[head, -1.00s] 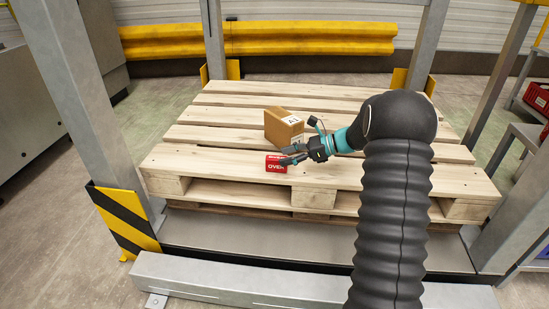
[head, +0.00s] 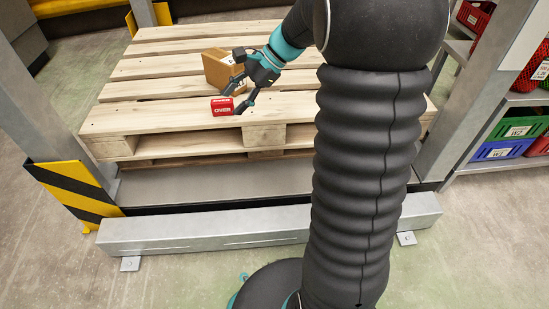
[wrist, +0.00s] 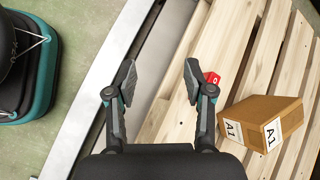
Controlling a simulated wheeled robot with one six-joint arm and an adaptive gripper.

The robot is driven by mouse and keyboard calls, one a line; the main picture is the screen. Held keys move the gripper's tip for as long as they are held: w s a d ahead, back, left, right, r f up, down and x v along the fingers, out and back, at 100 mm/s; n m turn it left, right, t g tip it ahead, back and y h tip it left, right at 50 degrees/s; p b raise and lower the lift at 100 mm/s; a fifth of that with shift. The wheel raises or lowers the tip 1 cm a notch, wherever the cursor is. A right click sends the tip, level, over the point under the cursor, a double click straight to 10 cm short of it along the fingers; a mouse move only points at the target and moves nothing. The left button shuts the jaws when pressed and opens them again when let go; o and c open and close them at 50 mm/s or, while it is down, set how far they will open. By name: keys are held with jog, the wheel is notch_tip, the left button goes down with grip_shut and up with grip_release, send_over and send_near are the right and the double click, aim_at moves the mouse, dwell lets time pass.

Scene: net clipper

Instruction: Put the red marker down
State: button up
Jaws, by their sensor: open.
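The red marker (head: 222,106) is a small red block with white lettering, resting on the front board of the wooden pallet (head: 110,117). My gripper (head: 238,97) is open, its fingers spread at the marker's right side in the head view. In the wrist view my gripper (wrist: 160,80) has nothing between its fingertips. There the red marker (wrist: 211,77) shows just outside the right finger, which partly hides it. I cannot tell whether that finger touches it.
A cardboard box (head: 214,70) labelled A1 stands on the pallet just behind the marker; it also shows at right in the wrist view (wrist: 265,112). Grey posts flank the pallet, with a metal rail (head: 180,232) in front. Bare pallet boards lie left of the marker.

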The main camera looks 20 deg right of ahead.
jog(key=s+r+n+t+h, duration=0.1)
jog(key=s+n+t+h, duration=0.1)
jog(key=s+n+h, duration=0.2)
jog(key=s+r+n+t+h, duration=0.1)
jog(key=s+n+h, duration=0.3)
jog(key=s+n, duration=0.6)
jog(key=shift+s+a+r+n+t+h, duration=0.2)
jog(key=shift+s+r+n+t+h, duration=0.15)
jog(key=shift+s, duration=5.35)
notch_tip(320, 180, up, 7)
jog(key=p, duration=0.7)
